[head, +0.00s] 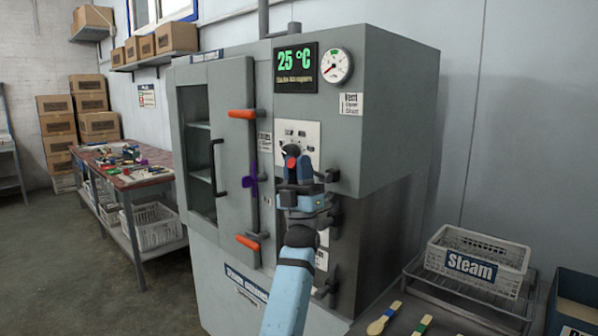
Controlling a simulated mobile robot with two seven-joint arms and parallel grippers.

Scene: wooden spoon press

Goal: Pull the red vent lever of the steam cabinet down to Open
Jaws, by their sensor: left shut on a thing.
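The grey steam cabinet (395,95) stands in the middle of the head view. The red vent lever (291,149) shows as a small red end on the cabinet's front, at the tips of my left gripper (297,168). My left gripper is shut on the lever, and its fingers hide most of it. How far the lever is turned cannot be told. A Vent label (351,104) with smaller lines under it sits at the upper right of the front. My right gripper is not in view.
The cabinet door (233,150) has orange handles (242,114) and a purple part (251,180) close left of my gripper. The display (296,67) reads 25 °C beside a round gauge (336,66). A Steam crate (476,258) and wooden spoons (384,318) lie at lower right.

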